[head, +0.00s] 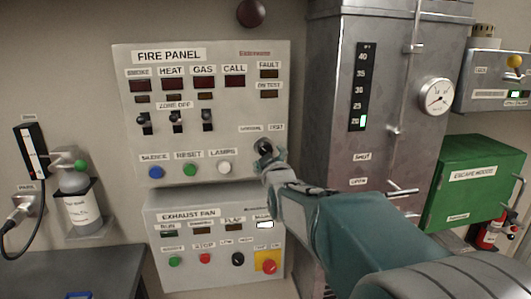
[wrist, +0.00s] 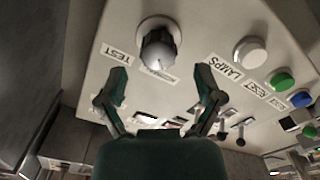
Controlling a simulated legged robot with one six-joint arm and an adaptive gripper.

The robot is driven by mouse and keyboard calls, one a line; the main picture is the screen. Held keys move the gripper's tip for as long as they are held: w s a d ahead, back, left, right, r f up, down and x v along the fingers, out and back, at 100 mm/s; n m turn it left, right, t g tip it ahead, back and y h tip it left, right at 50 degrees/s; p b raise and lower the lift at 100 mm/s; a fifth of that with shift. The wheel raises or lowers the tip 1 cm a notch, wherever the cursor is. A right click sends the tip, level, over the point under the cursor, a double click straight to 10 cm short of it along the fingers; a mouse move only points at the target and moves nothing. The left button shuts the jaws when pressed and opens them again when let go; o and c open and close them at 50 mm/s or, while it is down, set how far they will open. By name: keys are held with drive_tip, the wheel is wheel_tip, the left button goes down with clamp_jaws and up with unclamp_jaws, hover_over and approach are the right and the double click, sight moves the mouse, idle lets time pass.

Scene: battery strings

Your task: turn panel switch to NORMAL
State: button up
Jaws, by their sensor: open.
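The fire panel (head: 205,55) is a pale box on the wall with a dark rotary switch (head: 263,147) at its lower right. Small labels above the switch seem to read NORMAL on the left and TEST on the right. My gripper (head: 272,168) is close in front of the switch and partly covers that corner. In the wrist view the panel is upside down, and the black knob of the switch (wrist: 158,48) lies ahead of my open gripper (wrist: 161,75), roughly centred between the fingertips. The jaws are empty. I cannot tell which label the knob points to.
A white LAMPS button (head: 224,168) sits left of the switch, beside green and blue buttons. The exhaust fan panel (head: 180,276) is just below. A grey metal cabinet (head: 330,60) stands close on the right. A green box (head: 475,195) hangs farther right.

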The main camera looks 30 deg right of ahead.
drive_tip(key=v, duration=0.7)
drive_tip(key=shift+s+a, duration=0.2)
drive_tip(key=shift+s, duration=0.05)
drive_tip(key=s+a+f+m+g+y, duration=0.2)
drive_tip(key=s+a+f+g, duration=0.4)
drive_tip(key=s, duration=0.5)
drive_tip(key=s+a+f+m+g+y, duration=0.1)
drive_tip(key=s+a+f+g+y, duration=0.2)
drive_tip(key=s, duration=0.8)
drive_tip(key=a+f+g, duration=0.2)
drive_tip(key=a+f, duration=0.2)
drive_tip(key=f, duration=0.1)
drive_tip(key=shift+s+a+m+g, duration=0.25)
drive_tip(key=shift+s+m+g, duration=0.05)
drive_tip(key=shift+m+g, duration=0.1)
drive_tip(key=shift+f, duration=0.1)
